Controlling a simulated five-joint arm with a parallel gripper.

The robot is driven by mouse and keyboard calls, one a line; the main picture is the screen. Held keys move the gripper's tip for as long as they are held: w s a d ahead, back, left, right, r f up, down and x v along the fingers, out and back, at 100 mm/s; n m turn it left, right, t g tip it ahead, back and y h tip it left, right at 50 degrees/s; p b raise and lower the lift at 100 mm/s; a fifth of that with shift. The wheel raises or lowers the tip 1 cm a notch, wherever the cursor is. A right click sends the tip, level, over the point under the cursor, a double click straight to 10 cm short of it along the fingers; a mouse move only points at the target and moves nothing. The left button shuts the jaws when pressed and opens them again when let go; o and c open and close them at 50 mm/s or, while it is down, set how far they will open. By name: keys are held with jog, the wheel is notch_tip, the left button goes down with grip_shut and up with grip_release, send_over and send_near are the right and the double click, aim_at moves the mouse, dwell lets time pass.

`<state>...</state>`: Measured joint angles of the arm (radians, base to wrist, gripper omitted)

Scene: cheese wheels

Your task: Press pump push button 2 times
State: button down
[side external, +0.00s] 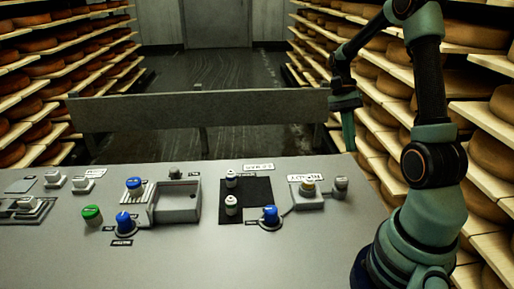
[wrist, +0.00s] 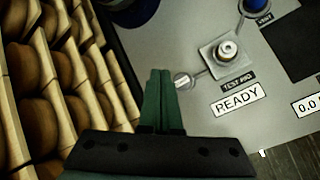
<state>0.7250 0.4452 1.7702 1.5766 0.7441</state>
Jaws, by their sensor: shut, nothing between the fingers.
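Several buttons and knobs stand on a grey panel (side external: 300,262). I cannot tell which is the pump push button; most labels are too small to read. A green button (side external: 92,213) is at the left. Blue-topped knobs stand near it (side external: 124,219), on a raised plate (side external: 134,184) and at centre right (side external: 270,214). A pale button on a square plate (side external: 308,185) is at the right; it also shows in the wrist view (wrist: 227,50). My gripper (side external: 350,150) is shut and empty, above the panel's far right edge; its fingers (wrist: 160,72) point at the panel.
A small grey post (side external: 341,184) stands close to my fingers. A label reading READY (wrist: 237,100) lies by the square plate. A grey rail (side external: 200,110) runs behind the panel. Shelves of cheese wheels (side external: 490,95) flank both sides. The panel's front right is clear.

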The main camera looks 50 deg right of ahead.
send_near(344, 181)
jog(key=shift+s+a+f, duration=1.55)
jog(key=shift+s+f, duration=0.1)
jog(key=shift+f, duration=0.15)
jog(key=shift+f, duration=0.15)
dwell(0.7)
jog(key=shift+f, duration=0.3)
jog(key=shift+f, duration=0.85)
dwell(1.0)
dwell(0.3)
jog(key=shift+r, duration=1.3)
jog(key=shift+r, duration=2.5)
